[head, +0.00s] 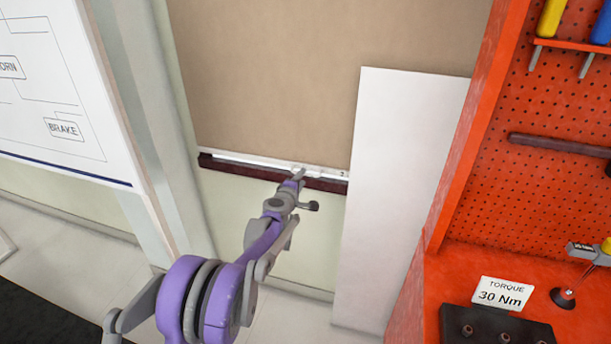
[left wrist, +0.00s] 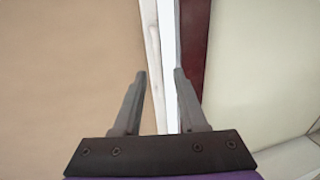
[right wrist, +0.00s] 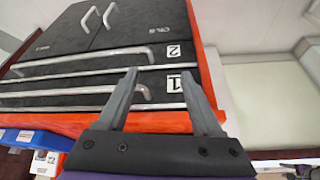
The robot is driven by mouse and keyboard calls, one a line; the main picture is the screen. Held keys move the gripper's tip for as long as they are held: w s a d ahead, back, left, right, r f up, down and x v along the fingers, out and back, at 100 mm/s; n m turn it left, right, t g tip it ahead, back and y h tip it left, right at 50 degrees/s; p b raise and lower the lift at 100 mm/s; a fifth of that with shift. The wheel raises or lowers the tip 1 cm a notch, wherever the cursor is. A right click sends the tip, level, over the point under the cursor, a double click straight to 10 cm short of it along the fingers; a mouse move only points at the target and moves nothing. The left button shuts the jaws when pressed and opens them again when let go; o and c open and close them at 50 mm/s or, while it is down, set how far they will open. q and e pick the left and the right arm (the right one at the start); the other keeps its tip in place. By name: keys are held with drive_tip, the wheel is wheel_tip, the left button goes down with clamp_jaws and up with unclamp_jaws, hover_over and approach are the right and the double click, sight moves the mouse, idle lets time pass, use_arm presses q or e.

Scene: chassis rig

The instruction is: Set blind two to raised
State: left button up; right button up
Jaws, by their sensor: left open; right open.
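The tan blind (head: 300,70) hangs lowered over a pale panel in the head view, its white bottom bar (head: 240,160) just above a dark red sill (head: 240,170). A tiny mark near the bar's right end is too small to read. My left gripper (head: 298,174) is at the bar, right of its middle. In the left wrist view its open fingers (left wrist: 160,74) lie on either side of the white bar (left wrist: 152,40); I cannot tell whether they touch it. My right gripper (right wrist: 159,71) is open and empty in front of dark drawers.
A white panel (head: 395,190) stands right of the blind, before an orange pegboard bench (head: 530,130). A whiteboard (head: 60,90) is at left.

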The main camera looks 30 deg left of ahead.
use_arm(q)
drive_tip(key=shift+x, duration=2.1)
clamp_jaws()
